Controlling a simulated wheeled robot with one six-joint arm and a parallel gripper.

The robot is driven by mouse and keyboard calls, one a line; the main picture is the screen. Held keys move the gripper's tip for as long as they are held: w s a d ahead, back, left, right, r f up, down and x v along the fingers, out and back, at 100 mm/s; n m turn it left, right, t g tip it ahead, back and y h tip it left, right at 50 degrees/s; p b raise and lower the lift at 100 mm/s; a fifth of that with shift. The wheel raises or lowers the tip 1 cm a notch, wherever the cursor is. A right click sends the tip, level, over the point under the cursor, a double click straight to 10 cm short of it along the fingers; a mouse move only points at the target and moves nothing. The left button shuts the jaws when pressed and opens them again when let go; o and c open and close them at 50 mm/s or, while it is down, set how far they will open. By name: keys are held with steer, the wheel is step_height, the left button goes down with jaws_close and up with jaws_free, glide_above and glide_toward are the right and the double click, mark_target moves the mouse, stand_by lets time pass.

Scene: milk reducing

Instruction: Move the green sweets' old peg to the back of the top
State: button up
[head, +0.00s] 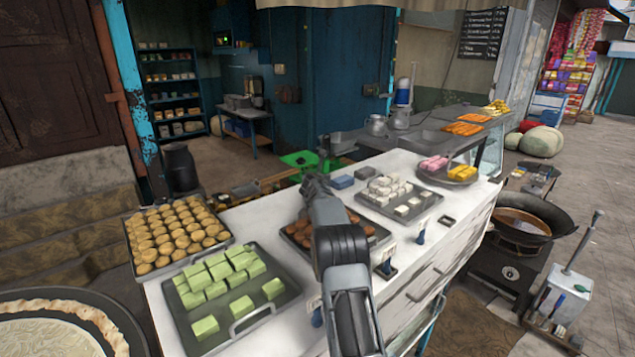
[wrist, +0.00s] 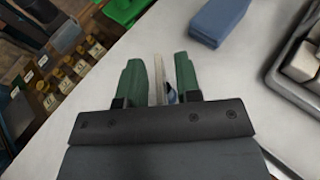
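The green sweets (head: 225,280) lie as cubes on a grey tray (head: 283,300) at the left of the white top (head: 268,226). My gripper (wrist: 162,82) is over the back of the top. Its green fingers are closed about a blue peg (wrist: 171,97) with a pale card (wrist: 156,80), which sits between them. Whether the peg's foot touches the top is hidden by the gripper. Another blue peg (head: 317,318) stands by the green sweets' tray near the front edge. My arm hides the held peg in the head view.
A tray of white sweets (head: 433,202) is to the right. Other blue pegs (head: 388,267) stand along the front. Jars (wrist: 72,75) sit beyond the back edge.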

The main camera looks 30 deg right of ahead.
steer(key=shift+r, duration=0.3)
steer(key=shift+s+a+f+b, duration=0.15)
steer(key=shift+s+a+b, duration=0.05)
steer(key=shift+b, duration=0.1)
steer(key=b+v, duration=0.5)
steer(key=v, duration=0.6)
steer(key=shift+s, duration=0.2)
steer(key=shift+a, duration=0.1)
